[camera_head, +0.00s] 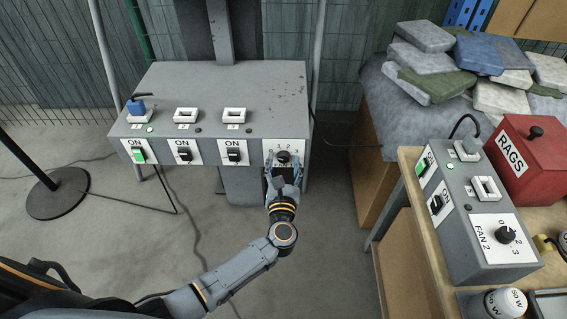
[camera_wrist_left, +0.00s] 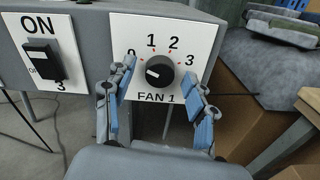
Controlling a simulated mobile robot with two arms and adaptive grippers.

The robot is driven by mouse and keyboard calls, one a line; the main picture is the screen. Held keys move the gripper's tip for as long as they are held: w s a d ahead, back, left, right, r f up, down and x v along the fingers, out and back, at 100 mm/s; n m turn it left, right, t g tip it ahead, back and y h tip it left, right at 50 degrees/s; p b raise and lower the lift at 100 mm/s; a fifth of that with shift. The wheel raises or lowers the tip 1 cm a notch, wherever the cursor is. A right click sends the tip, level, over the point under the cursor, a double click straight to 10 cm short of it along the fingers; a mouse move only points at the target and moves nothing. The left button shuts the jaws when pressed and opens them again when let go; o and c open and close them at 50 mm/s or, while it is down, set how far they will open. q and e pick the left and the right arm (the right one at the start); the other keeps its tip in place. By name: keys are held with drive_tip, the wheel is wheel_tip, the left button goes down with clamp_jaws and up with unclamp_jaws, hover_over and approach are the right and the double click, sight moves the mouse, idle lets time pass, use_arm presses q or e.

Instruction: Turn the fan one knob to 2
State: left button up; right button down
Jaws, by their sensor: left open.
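The FAN 1 knob (camera_wrist_left: 160,72) is a black round dial on a white plate (camera_wrist_left: 185,28) marked 0, 1, 2 and 3. A pale mark on the knob points left, toward the 0. In the head view, the knob (camera_head: 283,157) is at the right end of the grey control box's front (camera_head: 215,100). My left gripper (camera_head: 281,174) is in front of it. In the left wrist view, its blue-padded fingers (camera_wrist_left: 160,76) are open, one on each side of the knob. Contact cannot be told. One finger partly covers the 0. My right gripper is not in view.
A second box with a FAN 2 dial (camera_head: 505,235) stands on a wooden bench at right, beside a red RAGS box (camera_head: 525,160). Open floor lies below the control box.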

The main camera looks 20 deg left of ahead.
use_arm(q)
drive_tip(key=c, duration=1.2)
drive_tip(key=shift+o, duration=0.2)
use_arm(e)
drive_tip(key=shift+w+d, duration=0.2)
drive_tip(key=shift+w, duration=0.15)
use_arm(q)
drive_tip(key=shift+m, duration=0.4)
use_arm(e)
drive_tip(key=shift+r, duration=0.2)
use_arm(q)
drive_tip(key=m+p, duration=0.2)
drive_tip(key=m, duration=0.1)
drive_tip(key=shift+m, duration=0.4)
drive_tip(key=m+p, duration=0.1)
drive_tip(key=m, duration=0.3)
drive_tip(key=shift+m+p, duration=0.3)
drive_tip(key=shift+p, duration=0.1)
drive_tip(key=m+p, duration=0.1)
drive_tip(key=m, duration=0.3)
drive_tip(key=shift+p, duration=0.35)
drive_tip(key=shift+m+p, duration=0.65)
drive_tip(key=shift+m, duration=1.55)
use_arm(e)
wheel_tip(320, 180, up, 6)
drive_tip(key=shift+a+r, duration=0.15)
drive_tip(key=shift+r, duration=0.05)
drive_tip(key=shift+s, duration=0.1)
